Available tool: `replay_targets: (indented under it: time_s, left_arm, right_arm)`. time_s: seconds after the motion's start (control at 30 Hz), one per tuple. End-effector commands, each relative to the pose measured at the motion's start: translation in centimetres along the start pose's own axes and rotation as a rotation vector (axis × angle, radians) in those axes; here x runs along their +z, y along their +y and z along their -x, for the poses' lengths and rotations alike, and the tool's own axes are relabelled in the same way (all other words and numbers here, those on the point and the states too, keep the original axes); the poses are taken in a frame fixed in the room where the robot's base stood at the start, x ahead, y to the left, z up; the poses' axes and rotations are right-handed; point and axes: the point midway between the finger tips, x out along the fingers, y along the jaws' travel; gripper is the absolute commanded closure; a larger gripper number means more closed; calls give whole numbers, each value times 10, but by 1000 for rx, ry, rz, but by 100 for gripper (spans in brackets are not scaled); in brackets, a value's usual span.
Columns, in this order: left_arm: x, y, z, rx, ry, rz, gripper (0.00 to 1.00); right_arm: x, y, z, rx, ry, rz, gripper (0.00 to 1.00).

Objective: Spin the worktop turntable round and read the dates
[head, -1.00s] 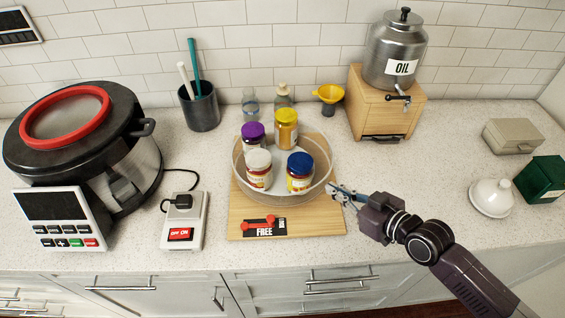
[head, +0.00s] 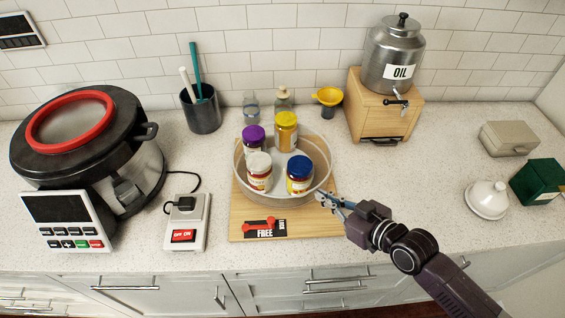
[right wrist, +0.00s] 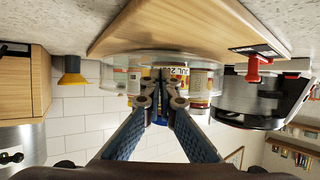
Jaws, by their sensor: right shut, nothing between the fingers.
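The turntable (head: 283,203) is a round tray with a clear raised rim on a wooden board (head: 240,222). It carries jars with a purple lid (head: 254,133), a yellow lid (head: 286,119), a white lid (head: 259,160) and a blue lid (head: 299,160). My right gripper (head: 322,198) is shut and empty, its tips at the tray's front right rim; contact cannot be told. In the right wrist view, upside down, the fingertips (right wrist: 164,76) are together before the clear rim (right wrist: 120,78). A jar label there (right wrist: 179,72) shows part of a date, "JUL 2". My left gripper is out of view.
A red lever on a plate marked FREE (head: 265,228) is at the board's front. A switch box (head: 187,222) and large cooker (head: 140,165) stand left. An oil urn (head: 395,55) on a wooden stand (head: 375,105) is behind right.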

Motion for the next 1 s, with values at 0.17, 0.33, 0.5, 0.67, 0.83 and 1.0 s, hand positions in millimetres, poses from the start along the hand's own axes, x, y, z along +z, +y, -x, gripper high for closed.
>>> replay_targets:
  time_s: [0.17, 0.33, 0.5, 0.67, 0.83, 1.0]
  left_arm:
    - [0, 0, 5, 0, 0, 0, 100]
    - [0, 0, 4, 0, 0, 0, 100]
    - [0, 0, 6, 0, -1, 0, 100]
    - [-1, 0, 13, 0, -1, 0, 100]
    - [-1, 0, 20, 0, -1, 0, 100]
    - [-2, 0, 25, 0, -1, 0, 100]
  right_arm:
    - [0, -6, 2, 0, -1, 0, 100]
    - [1, -6, 1, 0, -1, 1, 100]
    - [0, -7, 1, 0, -1, 0, 100]
    - [-2, -15, 0, 0, 0, -2, 100]
    - [-3, -25, -2, -1, 0, -2, 100]
    - [-3, -34, -4, 0, -1, -1, 100]
